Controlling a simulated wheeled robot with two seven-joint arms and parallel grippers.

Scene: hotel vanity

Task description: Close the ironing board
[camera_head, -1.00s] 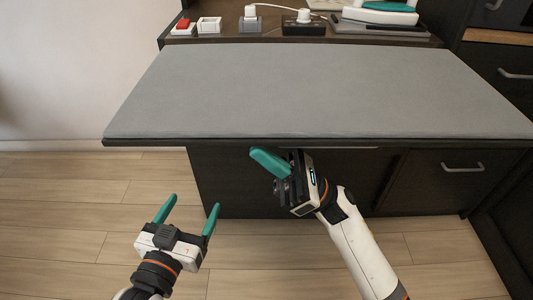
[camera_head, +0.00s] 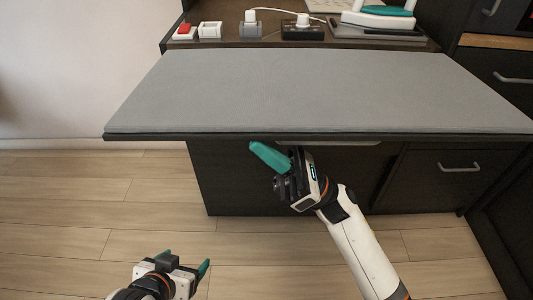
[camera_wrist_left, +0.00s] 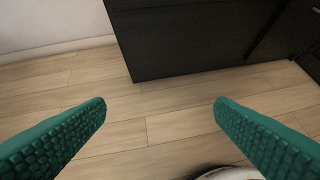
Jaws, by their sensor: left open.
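The ironing board (camera_head: 300,95) is a wide grey padded board, spread flat out in front of the dark vanity cabinet. My left gripper (camera_head: 186,262) is open and empty, low over the floor in front of the board. Its two teal fingers stand wide apart in the left wrist view (camera_wrist_left: 160,110).
A white and teal iron (camera_head: 380,16) stands on a dark tray at the back right of the counter. A black socket box (camera_head: 302,32), a red switch (camera_head: 184,31) and other small boxes line the counter behind the board. Cabinet drawers with handles (camera_head: 459,168) are below. The wood floor (camera_head: 80,200) is free at left.

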